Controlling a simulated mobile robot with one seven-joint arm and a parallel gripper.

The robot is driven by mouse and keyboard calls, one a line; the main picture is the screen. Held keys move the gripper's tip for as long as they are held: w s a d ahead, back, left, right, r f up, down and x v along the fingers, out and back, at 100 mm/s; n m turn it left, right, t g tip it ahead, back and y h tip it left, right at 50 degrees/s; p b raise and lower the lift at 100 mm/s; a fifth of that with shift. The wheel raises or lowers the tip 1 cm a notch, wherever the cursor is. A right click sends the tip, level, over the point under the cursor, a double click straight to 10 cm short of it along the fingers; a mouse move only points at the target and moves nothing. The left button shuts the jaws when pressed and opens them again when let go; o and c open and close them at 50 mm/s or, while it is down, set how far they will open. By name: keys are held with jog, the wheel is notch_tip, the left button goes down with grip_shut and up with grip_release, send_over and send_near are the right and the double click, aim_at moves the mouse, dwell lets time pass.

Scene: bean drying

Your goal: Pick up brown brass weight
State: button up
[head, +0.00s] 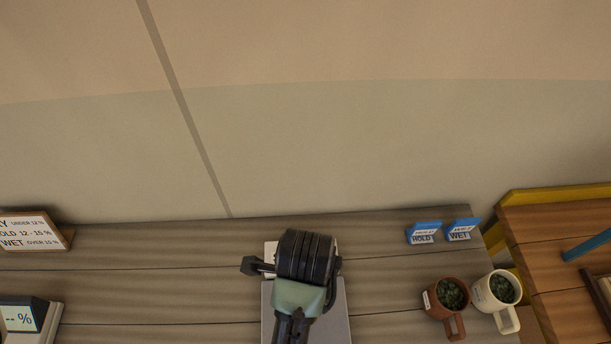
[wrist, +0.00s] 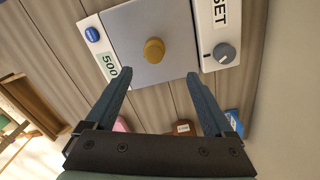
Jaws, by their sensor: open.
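The brown brass weight (wrist: 154,50) is a small round yellow-brown knob on the grey plate (wrist: 140,22) of a scale, in the wrist view. My gripper (wrist: 158,84) is open and empty. Its two fingers point toward the plate, and the weight shows between and slightly beyond their tips. I cannot tell the exact height gap. The scale's display (wrist: 109,67) reads 500. In the head view my arm covers the weight and part of the scale (head: 341,310).
A white panel marked SET with a grey knob (wrist: 224,53) flanks the plate. A sign (head: 30,231) and a meter (head: 25,318) are at left.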

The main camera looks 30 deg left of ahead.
jog(key=f, duration=0.7)
jog(key=shift+s+f, duration=0.25)
jog(key=shift+f, duration=0.05)
jog(key=shift+s+d+f+p, duration=0.15)
jog(key=shift+f+p, duration=0.6)
jog(key=shift+f, duration=1.9)
grip_shut()
jog(key=shift+r, duration=0.1)
